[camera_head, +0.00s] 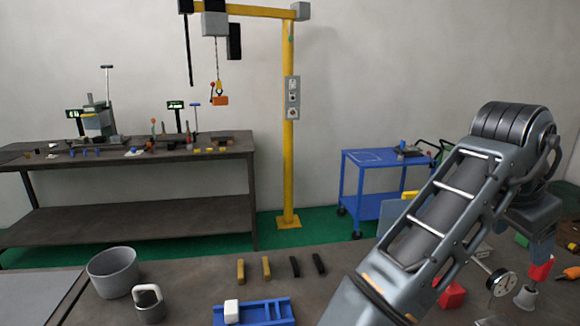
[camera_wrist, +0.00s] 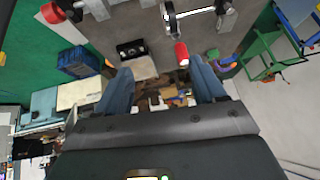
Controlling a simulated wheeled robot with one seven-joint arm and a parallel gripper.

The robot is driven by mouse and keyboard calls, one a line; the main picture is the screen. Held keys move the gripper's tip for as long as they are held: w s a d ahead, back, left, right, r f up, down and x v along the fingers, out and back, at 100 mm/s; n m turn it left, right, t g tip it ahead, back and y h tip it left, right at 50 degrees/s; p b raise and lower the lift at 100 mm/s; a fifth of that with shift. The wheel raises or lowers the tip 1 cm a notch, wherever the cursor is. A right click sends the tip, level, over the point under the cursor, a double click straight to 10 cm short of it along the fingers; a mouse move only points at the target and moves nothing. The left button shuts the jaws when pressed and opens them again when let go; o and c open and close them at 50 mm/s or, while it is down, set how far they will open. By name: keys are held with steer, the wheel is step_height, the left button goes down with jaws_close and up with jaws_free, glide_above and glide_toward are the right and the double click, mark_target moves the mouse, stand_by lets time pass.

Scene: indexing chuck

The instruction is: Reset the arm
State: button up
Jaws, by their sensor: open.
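My arm rises across the right of the head view, with its bent joint high above the near bench. My gripper (camera_wrist: 158,78) shows in the wrist view as two blue-grey fingers spread apart, with nothing clasped between them. The fingers point towards a cluttered bench area. A red cylinder (camera_wrist: 181,53) appears near the right fingertip; whether it is close or farther off I cannot tell. In the head view the gripper end is partly hidden by the arm. The arm also hides part of the near bench.
The near bench (camera_head: 190,290) holds a grey bucket (camera_head: 113,272), a smaller grey pot (camera_head: 149,304), a blue tray (camera_head: 272,311), several bars and a dial gauge (camera_head: 502,283). A blue cart (camera_head: 366,185), yellow hoist post (camera_head: 288,150) and long workbench (camera_head: 150,215) stand behind.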

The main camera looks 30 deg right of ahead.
steer(key=w+d+r+n+t+h, duration=0.3)
steer(key=d+n+t+h, duration=0.2)
steer(key=n+h, duration=0.4)
steer(key=a+f+n+t+y, duration=0.6)
steer(key=a+f+n+t, duration=0.45)
steer(key=a+n, duration=0.2)
steer(key=s+a+f+n+y, duration=0.3)
steer(key=s+a+f+y, duration=0.45)
steer(key=s+a, duration=0.4)
steer(key=s+a+m+y, duration=0.2)
steer(key=s+a+m, duration=0.1)
steer(key=s+a, duration=0.85)
step_height(320, 180, down, 10)
steer(key=s+d+b, duration=0.1)
steer(key=b, duration=0.9)
steer(key=shift+s+d, duration=0.15)
steer(key=shift+s, duration=0.1)
steer(key=shift+r, duration=0.1)
